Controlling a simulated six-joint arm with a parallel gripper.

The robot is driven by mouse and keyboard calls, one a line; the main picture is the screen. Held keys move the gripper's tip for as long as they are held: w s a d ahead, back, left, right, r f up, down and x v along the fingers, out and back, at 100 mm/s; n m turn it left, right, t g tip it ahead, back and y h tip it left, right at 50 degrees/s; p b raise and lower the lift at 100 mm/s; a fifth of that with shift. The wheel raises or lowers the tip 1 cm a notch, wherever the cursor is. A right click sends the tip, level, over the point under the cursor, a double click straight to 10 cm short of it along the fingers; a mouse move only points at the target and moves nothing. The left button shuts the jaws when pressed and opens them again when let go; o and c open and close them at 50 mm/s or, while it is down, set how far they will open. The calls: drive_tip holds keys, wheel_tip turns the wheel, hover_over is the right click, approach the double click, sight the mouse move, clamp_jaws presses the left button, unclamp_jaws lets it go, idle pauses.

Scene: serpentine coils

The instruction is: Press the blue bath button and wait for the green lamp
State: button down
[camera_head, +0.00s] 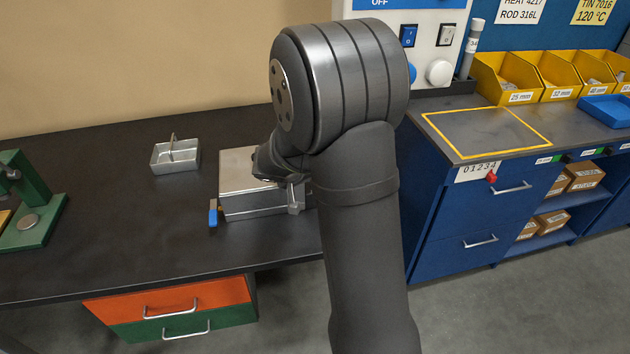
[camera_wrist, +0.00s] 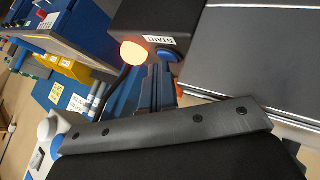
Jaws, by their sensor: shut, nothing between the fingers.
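The blue bath button (camera_wrist: 168,56) sits on a dark box beside a white START label (camera_wrist: 160,40) in the wrist view. A lamp (camera_wrist: 133,52) by the same box glows orange, not green. My gripper (camera_wrist: 158,74) is shut and empty, with its tips close to the button; I cannot tell whether they touch it. In the head view the metal bath (camera_head: 265,205) stands on the dark bench with its lid down. My arm hides its right side, the button and the lamp, and most of my gripper.
A small metal basket (camera_head: 175,156) with a handle stands behind left of the bath. A green press (camera_head: 30,215) is at the far left. Yellow bins (camera_head: 505,75) and a blue tray (camera_head: 607,109) are on the right cabinet. The bench's front left is clear.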

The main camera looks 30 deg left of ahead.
drive_tip(key=shift+r, duration=0.8)
drive_tip(key=shift+r, duration=2.5)
wheel_tip(320, 180, up, 4)
drive_tip(key=shift+f, duration=0.1)
